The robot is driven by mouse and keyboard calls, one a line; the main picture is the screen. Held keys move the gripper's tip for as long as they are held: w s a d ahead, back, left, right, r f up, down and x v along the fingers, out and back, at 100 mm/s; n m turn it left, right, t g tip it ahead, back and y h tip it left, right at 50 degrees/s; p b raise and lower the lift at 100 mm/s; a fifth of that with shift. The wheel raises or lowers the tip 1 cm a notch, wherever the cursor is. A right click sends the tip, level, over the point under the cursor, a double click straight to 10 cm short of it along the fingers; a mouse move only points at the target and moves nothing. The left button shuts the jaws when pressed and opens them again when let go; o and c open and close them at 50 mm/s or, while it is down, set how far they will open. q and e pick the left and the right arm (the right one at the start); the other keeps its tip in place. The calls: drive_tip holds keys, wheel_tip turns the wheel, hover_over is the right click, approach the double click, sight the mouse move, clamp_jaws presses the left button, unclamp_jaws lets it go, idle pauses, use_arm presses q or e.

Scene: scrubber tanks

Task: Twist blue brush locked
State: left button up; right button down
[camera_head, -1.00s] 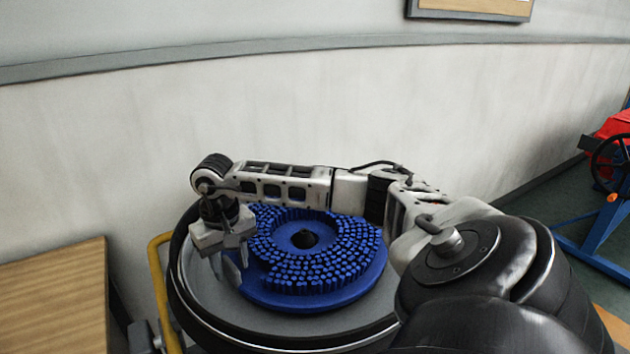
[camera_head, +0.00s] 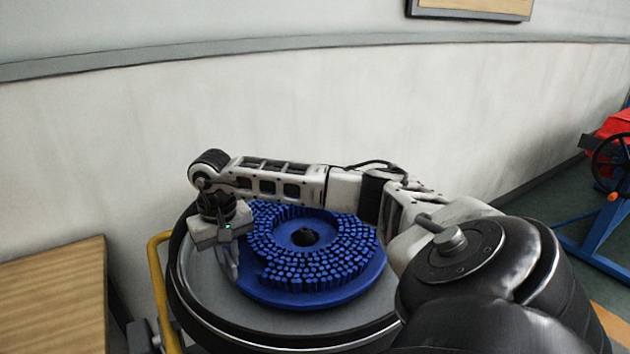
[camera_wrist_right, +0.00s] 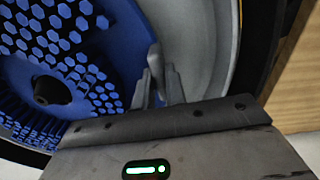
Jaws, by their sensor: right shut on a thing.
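The blue brush (camera_head: 335,287) is a round disc with bristles facing up and a dark hole in its middle. It lies flat on the grey round plate (camera_head: 222,293) inside a black rim. My right gripper (camera_head: 232,264) reaches down at the brush's left edge and is shut on that edge. In the right wrist view the brush (camera_wrist_right: 60,60) fills the left side, and the fingers (camera_wrist_right: 156,85) are close together at its outer edge. The exact contact is partly hidden. Whether the brush is locked cannot be seen. My left gripper is not in view.
A yellow rail (camera_head: 158,285) runs along the left of the round housing. A wooden table (camera_head: 55,300) stands at the left. A pale wall (camera_head: 300,110) closes off the back. A red and blue machine (camera_head: 605,190) stands far right. My right arm spans the back of the brush.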

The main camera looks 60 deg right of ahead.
drive_tip(key=shift+w+d+m, duration=0.25)
drive_tip(key=shift+w+m, duration=0.25)
drive_tip(key=shift+w, duration=0.25)
drive_tip(key=shift+w+d+m+b, duration=0.3)
drive_tip(key=shift+w+d+m, duration=0.15)
drive_tip(key=shift+w, duration=0.15)
drive_tip(key=shift+w+d+m+b, duration=0.35)
drive_tip(key=shift+w+m, duration=0.1)
drive_tip(key=shift+w, duration=0.1)
drive_tip(key=shift+d, duration=0.1)
drive_tip(key=shift+w+d+m, duration=0.65)
drive_tip(key=shift+w+m, duration=0.05)
drive_tip(key=shift+w, duration=0.05)
drive_tip(key=shift+w+d+b, duration=0.25)
drive_tip(key=shift+d+b, duration=0.05)
drive_tip(key=shift+w+d+m, duration=0.1)
drive_tip(key=shift+w+m, duration=0.05)
drive_tip(key=shift+m, duration=0.15)
drive_tip(key=shift+w+d+m+b, duration=0.4)
drive_tip(key=shift+w+d+m, duration=0.4)
drive_tip(key=shift+d, duration=0.25)
